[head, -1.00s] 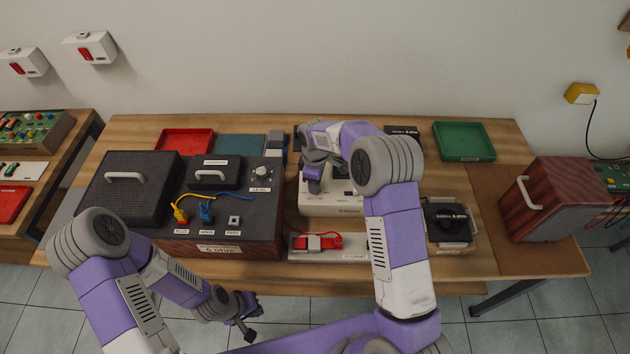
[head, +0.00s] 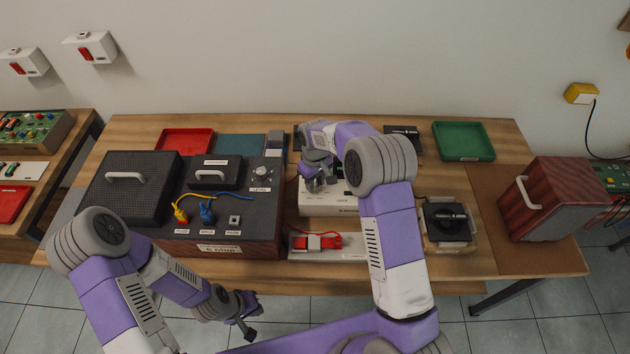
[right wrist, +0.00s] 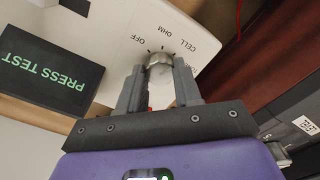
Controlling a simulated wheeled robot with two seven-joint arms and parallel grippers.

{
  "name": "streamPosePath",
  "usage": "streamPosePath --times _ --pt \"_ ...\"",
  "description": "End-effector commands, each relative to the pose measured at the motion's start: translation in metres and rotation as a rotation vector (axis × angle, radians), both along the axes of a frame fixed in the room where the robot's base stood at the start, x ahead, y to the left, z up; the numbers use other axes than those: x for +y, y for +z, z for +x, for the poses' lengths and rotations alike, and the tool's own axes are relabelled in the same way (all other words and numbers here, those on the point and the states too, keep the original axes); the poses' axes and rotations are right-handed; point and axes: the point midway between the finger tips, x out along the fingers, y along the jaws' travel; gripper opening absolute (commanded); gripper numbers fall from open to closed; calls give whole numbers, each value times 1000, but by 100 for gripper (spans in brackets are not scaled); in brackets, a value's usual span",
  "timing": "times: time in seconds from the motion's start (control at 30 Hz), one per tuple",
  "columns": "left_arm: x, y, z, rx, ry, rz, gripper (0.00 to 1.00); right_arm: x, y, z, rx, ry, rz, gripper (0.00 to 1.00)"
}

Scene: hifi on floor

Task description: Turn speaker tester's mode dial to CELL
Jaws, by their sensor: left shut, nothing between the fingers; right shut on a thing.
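The speaker tester (head: 346,205) is a white box on the table under my right arm in the head view. In the right wrist view its white panel (right wrist: 197,20) shows the labels OFF, OHM and CELL around a silver mode dial (right wrist: 159,62). My right gripper (right wrist: 160,80) is shut on the dial, with one finger on each side. The dial's pointer is hard to read, so I cannot tell its exact setting. In the head view my right gripper (head: 317,183) is over the tester, partly hidden by the arm. My left gripper (head: 250,318) is shut and empty in front of the table.
A black PRESS TEST block (right wrist: 48,72) lies beside the dial panel. Left of the tester is a dark console (head: 222,220) with plugs and knobs. A red-clipped strip (head: 350,246) lies in front. A wooden speaker box (head: 562,200) stands at the right.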

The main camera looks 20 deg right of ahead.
Motion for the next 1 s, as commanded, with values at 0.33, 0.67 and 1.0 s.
streamPosePath --times 0.33,0.67,1.0 --pt "0 0 0 0 0 0 0 0 0 0 0 -9 -1 3" --pt "0 0 0 0 0 0 0 0 0 0 0 -8 0 59" --pt "0 2 0 0 0 0 0 0 12 0 -2 -8 0 59"
